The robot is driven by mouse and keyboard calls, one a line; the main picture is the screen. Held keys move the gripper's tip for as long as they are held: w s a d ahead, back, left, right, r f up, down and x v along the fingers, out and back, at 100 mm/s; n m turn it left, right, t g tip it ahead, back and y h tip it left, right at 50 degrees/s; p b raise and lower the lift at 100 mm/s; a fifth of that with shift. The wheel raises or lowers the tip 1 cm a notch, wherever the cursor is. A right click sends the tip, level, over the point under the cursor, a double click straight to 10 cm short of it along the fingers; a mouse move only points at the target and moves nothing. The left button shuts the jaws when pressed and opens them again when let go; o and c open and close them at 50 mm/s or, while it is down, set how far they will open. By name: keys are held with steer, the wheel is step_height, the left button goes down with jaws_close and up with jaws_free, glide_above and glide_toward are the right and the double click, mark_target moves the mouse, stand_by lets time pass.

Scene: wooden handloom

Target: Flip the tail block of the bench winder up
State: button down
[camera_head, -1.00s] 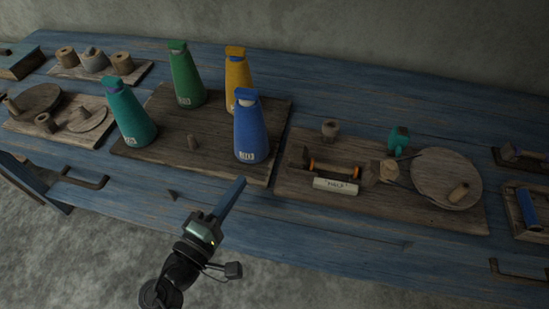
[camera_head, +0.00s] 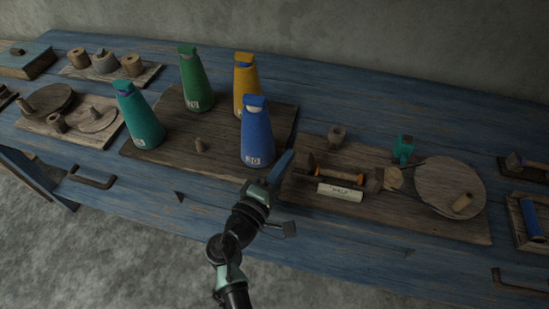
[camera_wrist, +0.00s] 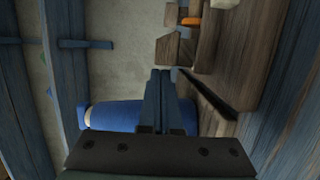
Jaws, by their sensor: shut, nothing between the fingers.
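The bench winder (camera_head: 335,171) sits on the right-hand wooden board, with a spindle that has orange ends. A wooden block (camera_head: 310,163) stands at its left end and a darker block (camera_head: 374,181) at its right end. I cannot tell for sure which is the tail block. In the wrist view, a wooden block (camera_wrist: 168,48) is just beyond my fingertips, beside an orange end (camera_wrist: 191,21). My gripper (camera_head: 289,157) is shut and empty, left of the winder and apart from it as far as I can tell. It also shows in the wrist view (camera_wrist: 159,78).
A blue yarn cone (camera_head: 256,135) stands close to the left of my gripper; it also shows in the wrist view (camera_wrist: 112,116). Other cones stand behind on their board. A white label (camera_head: 340,191) lies before the winder. A round disc (camera_head: 449,181) is farther right.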

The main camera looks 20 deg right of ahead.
mark_target(300, 164)
steer(key=shift+s+d, duration=0.1)
steer(key=shift+d, duration=0.05)
steer(key=shift+s+d, duration=0.8)
steer(key=shift+d, duration=0.35)
